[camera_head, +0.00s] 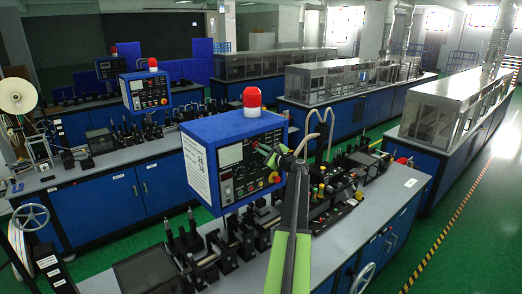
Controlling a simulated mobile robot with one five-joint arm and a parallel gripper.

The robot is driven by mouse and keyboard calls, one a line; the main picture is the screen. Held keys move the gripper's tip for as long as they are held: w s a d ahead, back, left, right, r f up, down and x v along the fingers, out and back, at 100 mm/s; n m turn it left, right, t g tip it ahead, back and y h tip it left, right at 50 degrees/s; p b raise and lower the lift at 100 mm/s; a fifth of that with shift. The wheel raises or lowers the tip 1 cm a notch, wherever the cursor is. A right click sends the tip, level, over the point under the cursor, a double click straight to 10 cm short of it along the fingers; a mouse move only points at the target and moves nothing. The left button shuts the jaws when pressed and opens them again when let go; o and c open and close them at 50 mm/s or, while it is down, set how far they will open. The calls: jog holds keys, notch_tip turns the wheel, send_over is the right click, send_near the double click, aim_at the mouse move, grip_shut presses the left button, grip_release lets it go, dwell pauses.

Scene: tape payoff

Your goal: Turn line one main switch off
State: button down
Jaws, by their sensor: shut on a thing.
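My gripper (264,150) is at the upper right of this panel, at the end of my dark arm with green parts. Its jaws are shut on a small part there, which appears to be the main switch. The jaws mostly hide the switch, so its position cannot be read.
Red and yellow buttons (274,177) sit just below my gripper. The front bench (395,190) carries several black fixtures.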

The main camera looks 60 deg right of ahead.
jog(key=c, duration=1.5)
grip_release()
jog(key=shift+w, duration=0.1)
jog(key=v, duration=1.7)
jog(key=shift+s, duration=0.2)
